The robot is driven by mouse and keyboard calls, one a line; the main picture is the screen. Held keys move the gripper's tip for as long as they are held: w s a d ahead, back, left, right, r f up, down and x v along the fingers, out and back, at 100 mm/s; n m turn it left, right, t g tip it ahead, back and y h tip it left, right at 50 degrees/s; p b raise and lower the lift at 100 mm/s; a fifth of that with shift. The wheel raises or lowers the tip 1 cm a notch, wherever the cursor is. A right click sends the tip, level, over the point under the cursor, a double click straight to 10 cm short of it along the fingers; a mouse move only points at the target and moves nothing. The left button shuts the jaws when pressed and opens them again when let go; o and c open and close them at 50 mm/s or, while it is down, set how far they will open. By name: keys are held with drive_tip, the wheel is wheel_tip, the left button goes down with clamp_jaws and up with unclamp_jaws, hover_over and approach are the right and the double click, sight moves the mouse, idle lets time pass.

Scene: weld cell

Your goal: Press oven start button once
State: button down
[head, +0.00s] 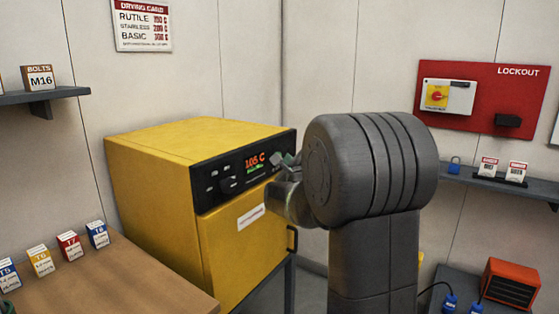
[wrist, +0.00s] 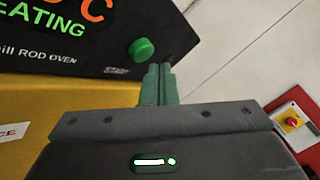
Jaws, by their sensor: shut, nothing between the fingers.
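The yellow rod oven (head: 155,165) has a black control panel (head: 226,172) with a lit display (head: 255,160) that reads about 105 C with green text below. In the wrist view the display's lower word ends in "EATING" in green. The round green button (wrist: 141,50) stands out from the panel near its right end. My gripper (wrist: 160,68) is shut and empty. Its green fingertips lie just below and right of the button in the picture, and I cannot tell the gap in depth. In the head view my arm covers the panel's right end and hides the button.
A wooden bench (head: 125,280) with small labelled boxes stands left of the oven. A red lockout board (head: 482,97) hangs above a shelf (head: 500,185) at the right. An orange-red unit (head: 510,285) stands at the lower right.

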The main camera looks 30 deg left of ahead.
drive_tip(key=shift+d, duration=0.1)
drive_tip(key=d+b, duration=0.4)
drive_tip(key=b, duration=0.1)
drive_tip(key=shift+s+d, duration=0.2)
drive_tip(key=shift+d, duration=0.2)
idle(0.4)
drive_tip(key=a+p, duration=0.1)
drive_tip(key=p, duration=0.3)
drive_tip(key=shift+w+a+r+p, duration=0.2)
drive_tip(key=shift+a+p, duration=0.1)
drive_tip(key=shift+a, duration=0.1)
drive_tip(key=p, duration=0.4)
drive_tip(key=shift+s+d, duration=0.1)
drive_tip(key=shift+d, duration=0.1)
